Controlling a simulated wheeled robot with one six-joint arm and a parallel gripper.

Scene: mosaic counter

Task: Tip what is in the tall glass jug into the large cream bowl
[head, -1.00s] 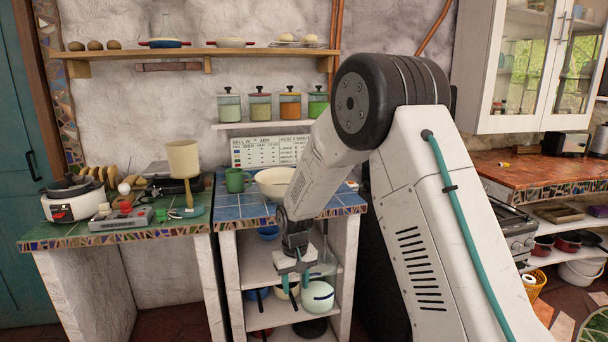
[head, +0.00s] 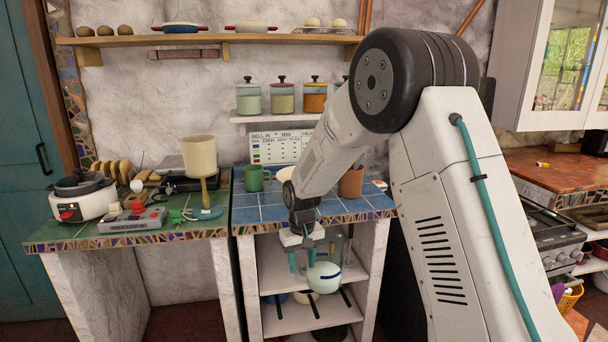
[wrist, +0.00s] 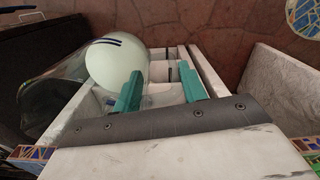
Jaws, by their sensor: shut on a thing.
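My gripper (head: 302,258) points down in front of the shelves under the blue-tiled counter. In the wrist view its teal fingers (wrist: 160,90) are shut on part of the tall glass jug (wrist: 55,88), whose clear side shows at the left. The held part is hard to make out. A pale round thing with dark blue stripes (wrist: 118,62) lies against the glass in this view; I cannot tell whether it is inside. It also shows in the head view (head: 323,278). The large cream bowl (head: 284,173) is on the blue counter, mostly hidden behind my arm.
A green mug (head: 254,180) and a terracotta pot (head: 351,182) stand on the blue counter. Pans and bowls fill the shelves below. The green counter at left holds a cooker (head: 82,198) and a lamp-like stand (head: 200,158). The blue counter's front left is clear.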

